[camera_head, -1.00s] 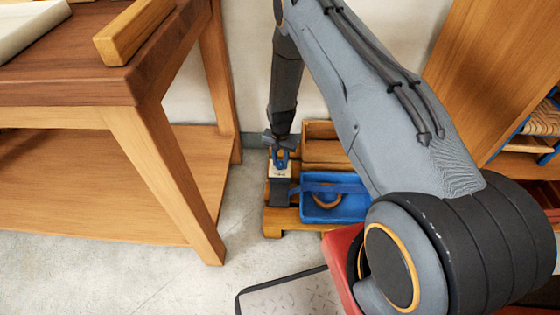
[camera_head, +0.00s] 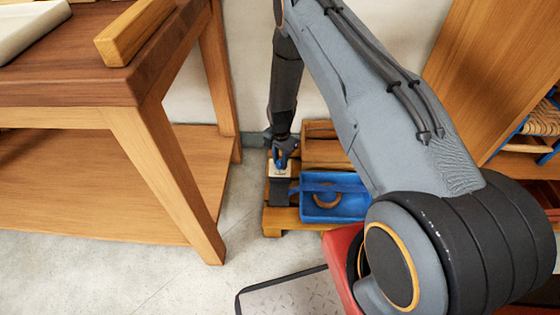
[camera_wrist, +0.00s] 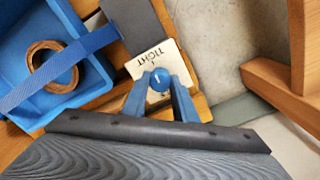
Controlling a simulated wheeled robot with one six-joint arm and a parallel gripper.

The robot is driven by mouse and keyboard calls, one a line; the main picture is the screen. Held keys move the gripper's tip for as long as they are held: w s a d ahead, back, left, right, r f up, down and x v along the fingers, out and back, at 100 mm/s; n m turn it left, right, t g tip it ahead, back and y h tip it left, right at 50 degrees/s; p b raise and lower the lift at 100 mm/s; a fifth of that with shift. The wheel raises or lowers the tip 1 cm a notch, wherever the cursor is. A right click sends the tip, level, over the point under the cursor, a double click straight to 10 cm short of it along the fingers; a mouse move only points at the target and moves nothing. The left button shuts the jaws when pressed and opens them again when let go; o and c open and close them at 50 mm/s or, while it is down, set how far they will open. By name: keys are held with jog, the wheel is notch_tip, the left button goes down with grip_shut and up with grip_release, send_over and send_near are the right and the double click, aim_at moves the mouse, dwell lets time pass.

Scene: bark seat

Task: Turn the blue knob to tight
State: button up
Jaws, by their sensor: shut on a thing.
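The blue knob (camera_wrist: 158,79) shows in the wrist view as a round ball with a white line on it. It stands over a cream plate (camera_wrist: 142,62) marked TIGHT. My gripper (camera_wrist: 160,90) has its two blue fingers on either side of the knob and is shut on it. In the head view my gripper (camera_head: 284,152) is at the low wooden stand, above the cream plate (camera_head: 279,170). There the knob is mostly hidden by the fingers and wrist.
A blue tray (camera_head: 352,206) with a strap and a brown ring (camera_head: 327,200) sits right of the plate. A wooden box (camera_head: 323,160) is behind it. A wooden bench (camera_head: 165,160) stands to the left, with clear floor between.

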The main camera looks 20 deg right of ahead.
aim_at(280, 162)
jog(key=shift+w, duration=0.1)
jog(key=o, duration=1)
jog(key=shift+o, duration=0.2)
notch_tip(280, 162, up, 8)
jog(key=shift+f+p, duration=0.1)
jog(key=shift+p, duration=0.85)
